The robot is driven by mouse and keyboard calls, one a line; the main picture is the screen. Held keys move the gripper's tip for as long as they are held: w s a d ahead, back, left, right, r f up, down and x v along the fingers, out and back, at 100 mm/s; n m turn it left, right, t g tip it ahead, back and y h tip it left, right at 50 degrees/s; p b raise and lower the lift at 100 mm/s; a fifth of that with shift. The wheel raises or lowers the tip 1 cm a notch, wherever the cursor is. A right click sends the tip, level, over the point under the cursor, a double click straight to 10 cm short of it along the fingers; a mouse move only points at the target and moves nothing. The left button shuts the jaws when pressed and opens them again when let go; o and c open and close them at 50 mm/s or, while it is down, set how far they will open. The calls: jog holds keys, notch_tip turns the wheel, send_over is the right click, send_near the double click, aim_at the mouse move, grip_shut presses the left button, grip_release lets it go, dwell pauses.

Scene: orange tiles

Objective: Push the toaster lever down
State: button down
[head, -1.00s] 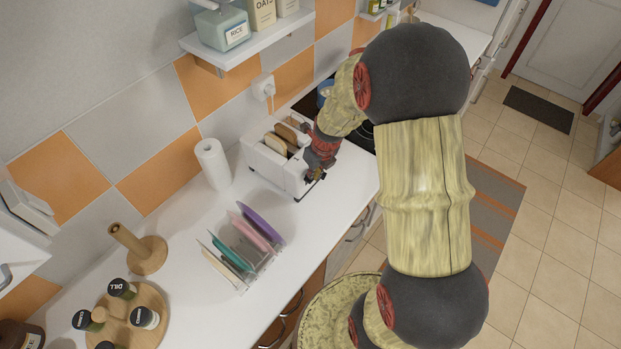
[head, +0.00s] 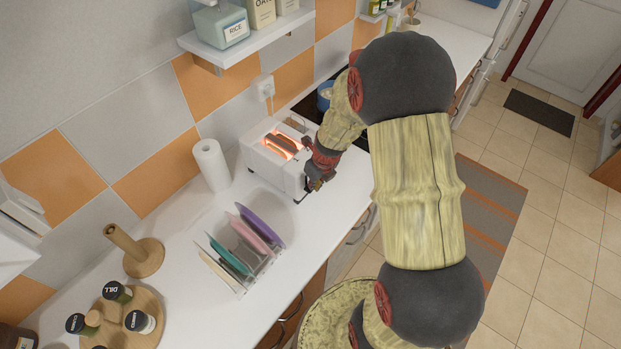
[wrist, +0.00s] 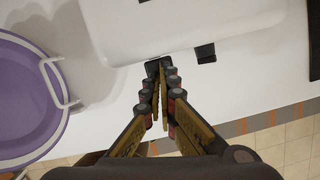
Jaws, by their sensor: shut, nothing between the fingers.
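The white toaster (head: 270,165) stands on the counter against the tiled wall, in the middle of the head view. Its slots glow orange, and the bread sits low inside them. In the head view my gripper (head: 314,185) is at the toaster's front right end. Whether the fingertips touch the toaster is unclear.
A rack of coloured plates (head: 240,250) stands left of my gripper; a purple plate (wrist: 28,95) shows close in the wrist view. A paper towel roll (head: 211,165) stands beside the toaster. A shelf (head: 240,45) hangs above. Counter right of the plates is clear.

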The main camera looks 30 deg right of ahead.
jog(key=s, duration=0.1)
jog(key=s+r, duration=0.1)
jog(key=shift+s+d+p, duration=0.2)
jog(key=shift+s+p, duration=0.1)
jog(key=shift+p, duration=0.1)
jog(key=v, duration=1.2)
dwell(0.5)
